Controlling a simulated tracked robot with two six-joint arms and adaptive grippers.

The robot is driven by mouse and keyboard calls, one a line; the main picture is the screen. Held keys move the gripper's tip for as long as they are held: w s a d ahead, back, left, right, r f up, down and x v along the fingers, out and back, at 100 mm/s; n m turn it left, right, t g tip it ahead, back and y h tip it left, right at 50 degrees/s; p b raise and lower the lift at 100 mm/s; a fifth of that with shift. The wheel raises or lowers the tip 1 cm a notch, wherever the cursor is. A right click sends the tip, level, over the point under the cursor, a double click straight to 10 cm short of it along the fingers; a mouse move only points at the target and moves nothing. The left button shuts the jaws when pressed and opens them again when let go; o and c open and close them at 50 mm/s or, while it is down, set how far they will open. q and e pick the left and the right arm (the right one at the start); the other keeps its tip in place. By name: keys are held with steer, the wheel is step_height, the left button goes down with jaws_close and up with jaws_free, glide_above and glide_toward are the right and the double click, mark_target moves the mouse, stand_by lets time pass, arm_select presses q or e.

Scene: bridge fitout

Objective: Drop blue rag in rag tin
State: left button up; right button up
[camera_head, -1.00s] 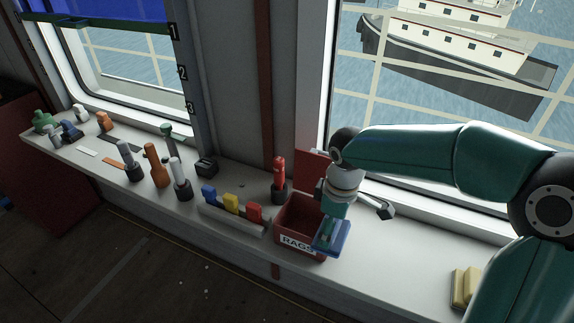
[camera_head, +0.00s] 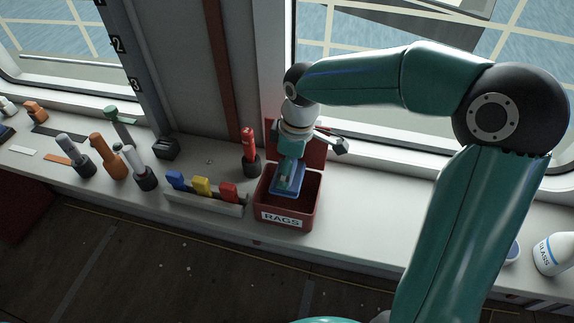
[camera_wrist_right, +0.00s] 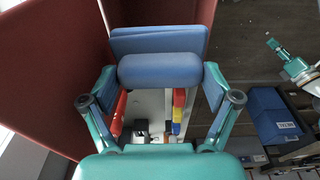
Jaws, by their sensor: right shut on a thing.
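The blue rag (camera_head: 285,186) is a folded blue pad held in my right gripper (camera_head: 289,176). In the right wrist view the rag (camera_wrist_right: 160,68) lies between the two teal fingers, which are shut on it. The rag tin (camera_head: 284,218) is a red open box labelled RAGS, with its lid raised at the back. The rag is over the tin's opening; I cannot tell how far it dips below the rim. A small teal shape at the right of the wrist view looks like my left gripper (camera_wrist_right: 276,48); its fingers are too small to read.
A red flashlight-like tool (camera_head: 249,150) stands close behind the tin's left side. A rack (camera_head: 206,201) with blue, yellow and red pieces is left of the tin. Several upright tools stand farther left. A white GLASS bottle (camera_head: 552,254) is at the far right.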

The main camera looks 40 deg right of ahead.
steer(key=shift+f+b, duration=2.2)
steer(key=shift+f, duration=0.7)
steer(key=shift+s, duration=0.1)
steer(key=o, duration=0.8)
steer(key=shift+c, duration=0.2)
steer(key=r, duration=0.7)
steer(key=s+d+r, duration=0.1)
steer(key=r, duration=0.3)
steer(key=shift+r, duration=0.45)
steer(key=shift+s, duration=0.1)
